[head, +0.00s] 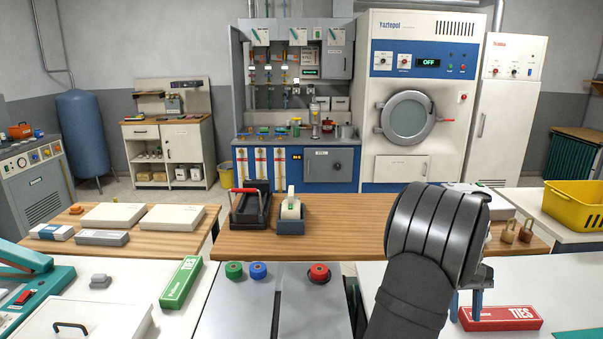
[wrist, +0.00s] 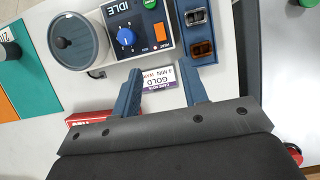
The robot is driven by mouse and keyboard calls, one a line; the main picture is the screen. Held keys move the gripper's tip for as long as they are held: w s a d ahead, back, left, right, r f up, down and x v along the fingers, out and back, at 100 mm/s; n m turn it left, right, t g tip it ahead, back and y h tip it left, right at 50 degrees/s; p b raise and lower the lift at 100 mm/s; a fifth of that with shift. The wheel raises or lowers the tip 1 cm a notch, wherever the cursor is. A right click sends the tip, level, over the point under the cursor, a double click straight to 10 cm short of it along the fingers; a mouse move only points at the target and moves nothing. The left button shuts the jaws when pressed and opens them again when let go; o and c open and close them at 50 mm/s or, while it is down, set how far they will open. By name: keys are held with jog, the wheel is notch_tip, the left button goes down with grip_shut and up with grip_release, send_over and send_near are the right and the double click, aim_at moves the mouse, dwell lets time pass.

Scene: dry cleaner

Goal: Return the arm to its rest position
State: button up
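My gripper (wrist: 158,68) shows in the wrist view with its two dark blue fingers spread apart. It is open, and nothing is held between the fingers. A label card reading GOLD (wrist: 157,79) shows beyond and between them. In the head view my arm rises at the right front, and my gripper (head: 466,302) points down over the white right-hand worktop. My arm's dark rounded links hide part of it there. The finger tips appear beside the red TIES box (head: 502,318); I cannot tell whether they touch anything.
Below the wrist camera stand a machine reading IDLE (wrist: 120,14), a round grey pot (wrist: 77,42) and a blue holder (wrist: 182,35). A yellow basket (head: 575,207) stands at right. A wooden counter (head: 345,235) lies ahead, with a tape dispenser (head: 291,215).

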notch_tip(320, 180, up, 2)
jog(key=m, duration=0.8)
jog(key=shift+s+d+r+m+t, duration=0.1)
jog(key=shift+s+m+t, duration=0.05)
jog(key=shift+m+t, duration=0.15)
jog(key=shift+o, duration=0.2)
dwell(2.9)
